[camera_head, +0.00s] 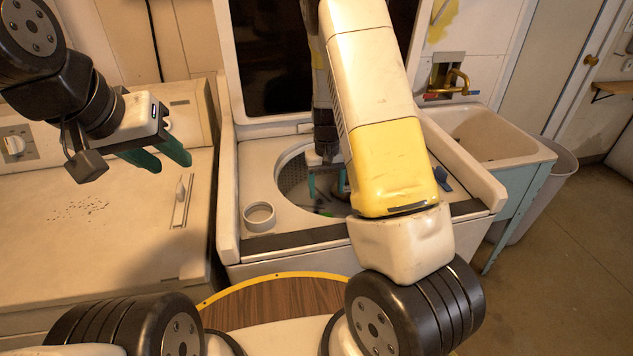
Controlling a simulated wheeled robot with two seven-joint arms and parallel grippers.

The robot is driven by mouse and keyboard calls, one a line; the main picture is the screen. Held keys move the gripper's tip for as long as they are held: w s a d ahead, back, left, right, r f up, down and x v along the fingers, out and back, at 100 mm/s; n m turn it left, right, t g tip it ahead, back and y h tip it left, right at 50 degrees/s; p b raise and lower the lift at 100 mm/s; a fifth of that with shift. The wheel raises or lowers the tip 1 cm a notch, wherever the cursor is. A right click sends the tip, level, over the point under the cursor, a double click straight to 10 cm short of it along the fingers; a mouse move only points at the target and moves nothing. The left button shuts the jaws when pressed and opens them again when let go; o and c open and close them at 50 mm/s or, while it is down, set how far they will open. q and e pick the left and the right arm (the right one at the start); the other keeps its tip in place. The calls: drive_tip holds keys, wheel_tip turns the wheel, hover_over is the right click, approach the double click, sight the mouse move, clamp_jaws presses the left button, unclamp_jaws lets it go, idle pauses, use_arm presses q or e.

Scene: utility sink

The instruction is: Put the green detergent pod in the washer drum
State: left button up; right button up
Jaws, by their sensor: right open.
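The washer drum (289,178) is a round perforated tub in the open top of the white washer. A small bright green patch, which looks like the green detergent pod (328,214), shows low in the drum opening, toward its front edge. My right gripper (328,192) points down into the drum opening with its teal fingers apart, above and close to the green patch. I see nothing between those fingers, though my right arm covers part of the drum. My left gripper (172,165) is over the machine at the left, with its teal fingers apart and empty.
A white round cup (259,217) stands on the washer top left of the drum. A blue item (442,178) lies at the right. The dark raised lid (272,60) stands behind. A utility sink (490,135) and a grey bin (545,190) are at right.

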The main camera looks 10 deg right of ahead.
drive_tip(key=s+a+r+t+y, duration=0.15)
drive_tip(key=s+r, duration=0.35)
drive_tip(key=r, duration=0.6)
drive_tip(key=s+a+r+t+y, duration=0.15)
drive_tip(key=s+r, duration=0.25)
drive_tip(key=r, duration=0.7)
drive_tip(key=s+r+t, duration=0.1)
drive_tip(key=s+r, duration=0.3)
drive_tip(key=s, duration=0.3)
drive_tip(key=s+r+t, duration=0.2)
drive_tip(key=s+r, duration=0.2)
drive_tip(key=s, duration=0.3)
drive_tip(key=shift+s+d+r+h, duration=0.3)
drive_tip(key=shift+s+d+h, duration=0.05)
drive_tip(key=shift+s+h, duration=0.05)
